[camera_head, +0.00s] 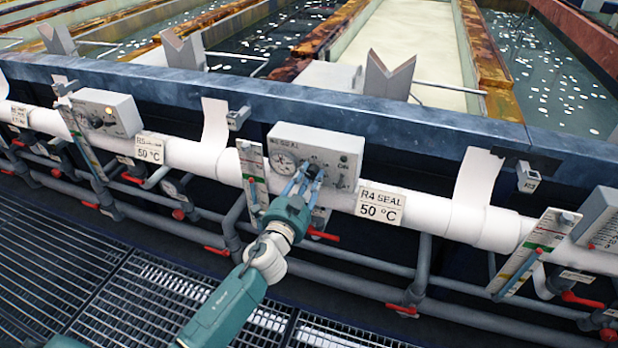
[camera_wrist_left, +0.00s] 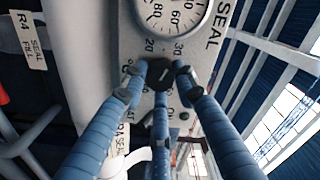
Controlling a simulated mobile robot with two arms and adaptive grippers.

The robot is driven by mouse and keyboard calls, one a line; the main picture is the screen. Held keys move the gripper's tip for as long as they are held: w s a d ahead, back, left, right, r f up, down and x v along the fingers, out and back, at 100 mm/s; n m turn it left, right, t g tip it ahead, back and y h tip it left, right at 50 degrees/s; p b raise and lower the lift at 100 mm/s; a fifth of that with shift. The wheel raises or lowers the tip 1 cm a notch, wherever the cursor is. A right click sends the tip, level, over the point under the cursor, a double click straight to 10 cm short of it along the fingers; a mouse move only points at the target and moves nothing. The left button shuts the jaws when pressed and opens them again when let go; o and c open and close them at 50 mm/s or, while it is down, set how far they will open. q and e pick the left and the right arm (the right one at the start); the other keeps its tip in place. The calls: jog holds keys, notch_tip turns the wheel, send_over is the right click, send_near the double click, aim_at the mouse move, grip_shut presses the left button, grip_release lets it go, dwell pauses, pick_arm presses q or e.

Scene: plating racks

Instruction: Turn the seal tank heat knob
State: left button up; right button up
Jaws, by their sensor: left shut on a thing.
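The seal tank control box (camera_head: 322,158) is a light grey panel on the tank front, with a round dial gauge (camera_head: 285,163) at its left. The heat knob (camera_wrist_left: 158,72) is small, dark and round, just below the gauge in the left wrist view, with printed numbers around it. My left gripper (camera_head: 307,176) reaches the box from below, and its blue fingers close around the knob. In the left wrist view the fingertips (camera_wrist_left: 158,80) sit at the knob's edges. The fingers hide the knob in the head view. My right gripper is not in view.
A white label reading R4 SEAL 50 °C (camera_head: 381,206) hangs right of the box on the white pipe (camera_head: 480,226). A level gauge strip (camera_head: 252,178) stands left of the box. Red-handled valves (camera_head: 323,234) sit below, above the grating floor (camera_head: 120,290).

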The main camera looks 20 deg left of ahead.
pick_arm(q)
jog(key=m, duration=0.9)
jog(key=shift+m, duration=0.4)
jog(key=m+p, duration=0.1)
jog(key=m, duration=0.2)
jog(key=shift+m, duration=0.3)
jog(key=m+p, duration=0.1)
jog(key=m, duration=0.5)
jog(key=shift+p, duration=0.35)
jog(key=m+p, duration=0.1)
jog(key=m, duration=0.2)
jog(key=shift+m, duration=0.3)
jog(key=shift+m+p, duration=0.5)
jog(key=shift+m, duration=0.8)
